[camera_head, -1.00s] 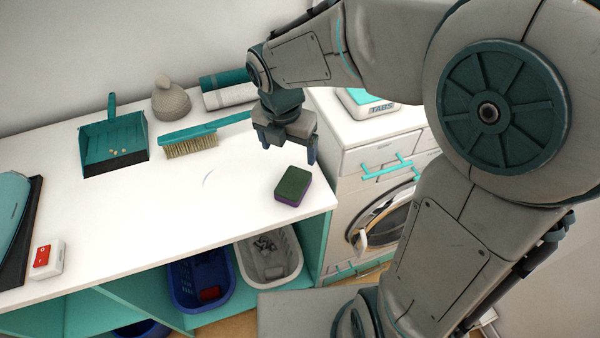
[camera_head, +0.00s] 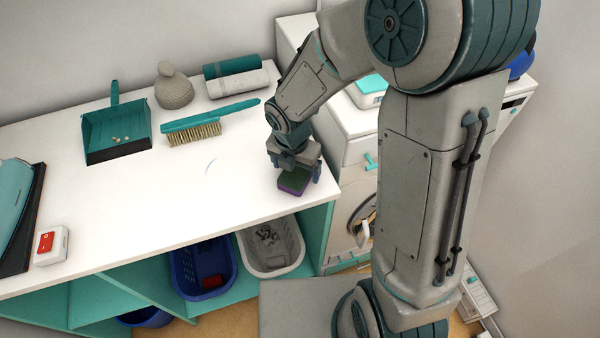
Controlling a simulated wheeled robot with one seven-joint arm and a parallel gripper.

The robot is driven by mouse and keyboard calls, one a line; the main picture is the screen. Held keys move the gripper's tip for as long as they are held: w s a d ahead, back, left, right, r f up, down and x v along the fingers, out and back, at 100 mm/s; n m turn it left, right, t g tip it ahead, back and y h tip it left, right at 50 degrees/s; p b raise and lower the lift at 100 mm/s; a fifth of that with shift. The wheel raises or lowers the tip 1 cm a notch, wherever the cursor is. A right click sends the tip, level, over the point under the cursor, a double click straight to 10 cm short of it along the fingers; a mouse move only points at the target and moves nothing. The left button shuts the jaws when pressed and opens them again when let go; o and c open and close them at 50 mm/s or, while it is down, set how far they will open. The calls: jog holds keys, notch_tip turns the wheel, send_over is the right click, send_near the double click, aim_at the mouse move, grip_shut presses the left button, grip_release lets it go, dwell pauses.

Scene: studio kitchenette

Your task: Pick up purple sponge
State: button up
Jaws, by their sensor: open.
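The purple sponge (camera_head: 293,181), with a dark green top, lies on the white counter near its right front corner. My gripper (camera_head: 296,176) points down right over the sponge, with its fingers apart. One finger shows at the right of the sponge. The gripper body hides the sponge's back part. I cannot tell whether the fingers touch it.
On the white counter (camera_head: 120,215) are a teal dustpan (camera_head: 115,132), a teal brush (camera_head: 195,130), a grey knitted thing (camera_head: 173,87), rolled towels (camera_head: 238,80) and a red-and-white switch box (camera_head: 50,246). Blue (camera_head: 203,268) and white (camera_head: 272,247) baskets sit below. The counter's middle is clear.

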aim_at(296, 171)
jog(key=shift+f, duration=0.1)
jog(key=shift+c, duration=0.4)
jog(key=c, duration=1.1)
notch_tip(296, 171, up, 10)
jog(key=shift+r, duration=0.1)
jog(key=shift+o, duration=0.8)
